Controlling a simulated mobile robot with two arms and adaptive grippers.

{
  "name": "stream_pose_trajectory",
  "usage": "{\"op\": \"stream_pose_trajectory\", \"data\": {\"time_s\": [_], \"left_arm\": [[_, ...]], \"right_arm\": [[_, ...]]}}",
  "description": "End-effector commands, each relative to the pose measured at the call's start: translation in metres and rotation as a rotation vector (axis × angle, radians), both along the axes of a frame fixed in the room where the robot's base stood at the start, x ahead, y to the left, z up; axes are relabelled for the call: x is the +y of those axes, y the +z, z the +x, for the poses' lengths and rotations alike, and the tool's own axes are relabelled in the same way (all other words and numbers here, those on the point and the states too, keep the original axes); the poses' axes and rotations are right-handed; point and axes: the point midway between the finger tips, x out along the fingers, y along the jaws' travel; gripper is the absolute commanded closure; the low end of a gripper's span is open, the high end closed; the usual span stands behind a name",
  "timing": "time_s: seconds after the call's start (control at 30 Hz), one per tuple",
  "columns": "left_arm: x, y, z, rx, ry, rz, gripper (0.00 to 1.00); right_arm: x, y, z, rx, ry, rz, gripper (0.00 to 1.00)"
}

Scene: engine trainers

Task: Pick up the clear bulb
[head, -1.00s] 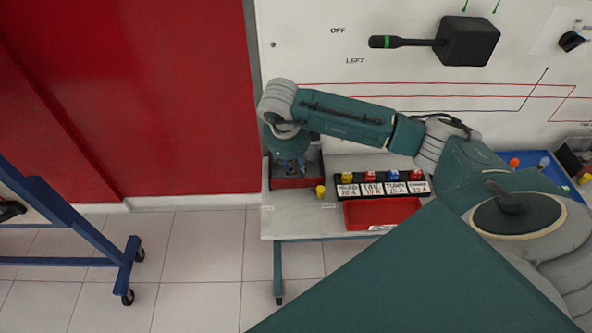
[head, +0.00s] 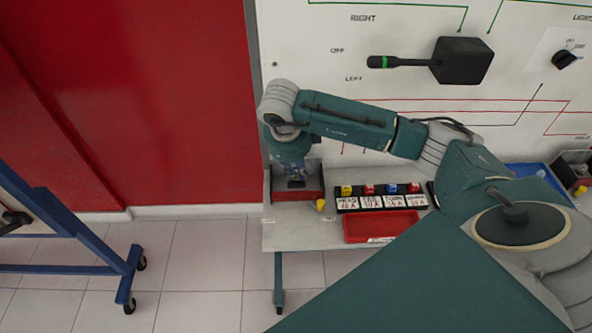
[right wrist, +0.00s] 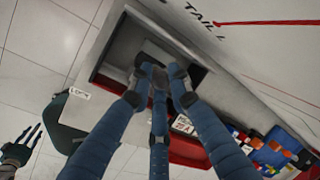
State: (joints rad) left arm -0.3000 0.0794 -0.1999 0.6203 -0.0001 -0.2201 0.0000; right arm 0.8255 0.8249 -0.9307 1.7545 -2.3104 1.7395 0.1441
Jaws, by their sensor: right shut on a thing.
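My right gripper (head: 295,180) points down over the small red-walled box (head: 312,192) at the left end of the bench. In the right wrist view the right gripper (right wrist: 158,74) has its blue fingers drawn together over the box's grey inside. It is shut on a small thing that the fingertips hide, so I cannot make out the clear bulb. A dark fingered shape (right wrist: 20,148) at the lower left of the right wrist view looks like my left gripper; its jaw state is unclear.
A yellow piece (head: 320,205) stands beside the box. To its right are a row of labelled black holders (head: 380,202) and an empty red tray (head: 381,228). A blue bin (head: 524,170) is partly behind my arm. The white board (head: 310,70) rises behind the bench.

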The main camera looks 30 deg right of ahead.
Motion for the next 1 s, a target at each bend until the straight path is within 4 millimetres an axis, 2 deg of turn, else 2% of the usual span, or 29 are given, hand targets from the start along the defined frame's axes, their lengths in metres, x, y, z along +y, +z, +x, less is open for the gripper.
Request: {"op": "stream_pose_trajectory", "data": {"time_s": [0.03, 0.2, 0.4, 0.6, 1.0], "left_arm": [[0.0, 0.017, 0.0, 0.0, 0.0, 0.0, 0.6], [0.0, 0.048, 0.0, 0.0, 0.0, 0.0, 0.6], [0.0, 0.076, 0.0, 0.0, 0.0, 0.0, 0.6], [0.0, 0.091, 0.0, 0.0, 0.0, 0.0, 0.6], [0.0, 0.102, 0.0, 0.0, 0.0, 0.0, 0.6]], "right_arm": [[0.0, 0.023, 0.001, -0.004, 0.0, 0.0, 0.96], [0.0, 0.074, 0.001, -0.004, 0.0, 0.0, 0.96], [-0.001, 0.124, 0.001, -0.003, -0.001, 0.0, 0.96], [0.0, 0.152, 0.001, -0.002, 0.0, 0.0, 0.96], [0.0, 0.175, 0.0, -0.002, -0.001, 0.0, 0.96]]}}
